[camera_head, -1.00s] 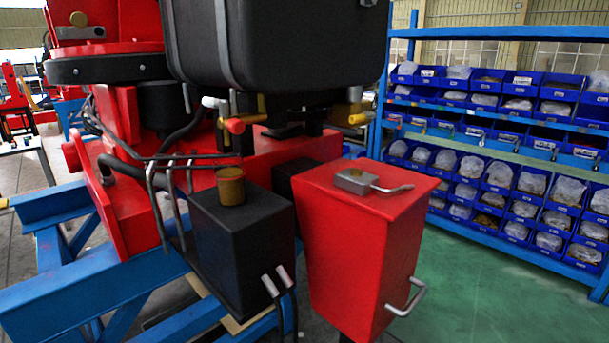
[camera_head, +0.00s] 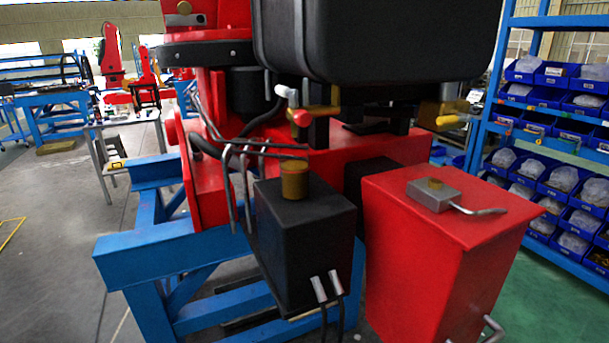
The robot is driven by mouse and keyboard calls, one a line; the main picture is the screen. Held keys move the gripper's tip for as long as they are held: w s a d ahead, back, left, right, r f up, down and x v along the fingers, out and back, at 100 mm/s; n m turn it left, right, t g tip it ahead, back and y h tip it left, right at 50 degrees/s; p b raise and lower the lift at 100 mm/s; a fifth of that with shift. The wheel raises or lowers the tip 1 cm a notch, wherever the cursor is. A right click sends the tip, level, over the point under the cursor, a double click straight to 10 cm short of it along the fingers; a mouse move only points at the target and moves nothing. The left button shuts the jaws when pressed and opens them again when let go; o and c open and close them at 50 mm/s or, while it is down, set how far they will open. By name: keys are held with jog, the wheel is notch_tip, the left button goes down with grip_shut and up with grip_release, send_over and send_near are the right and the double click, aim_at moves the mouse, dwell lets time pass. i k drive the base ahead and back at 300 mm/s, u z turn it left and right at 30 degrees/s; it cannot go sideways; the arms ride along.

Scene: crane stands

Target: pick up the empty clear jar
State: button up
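I see no clear jar that I can make out in the head view. My gripper is not in this view either. The head camera looks at a red and black crane assembly on a blue stand, and no part of my arm shows.
A red box (camera_head: 440,240) with a metal latch on top stands close at the right. A black box (camera_head: 305,240) with a brass cap is beside it, near the blue stand (camera_head: 165,245). Blue shelving (camera_head: 560,235) with bins is at the right. Open grey floor (camera_head: 60,240) lies at the left.

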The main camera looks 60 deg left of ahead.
aim_at(294, 161)
jog(key=u, duration=0.05)
jog(key=k, duration=1.75)
jog(key=u, duration=1.95)
jog(key=i, duration=1.2)
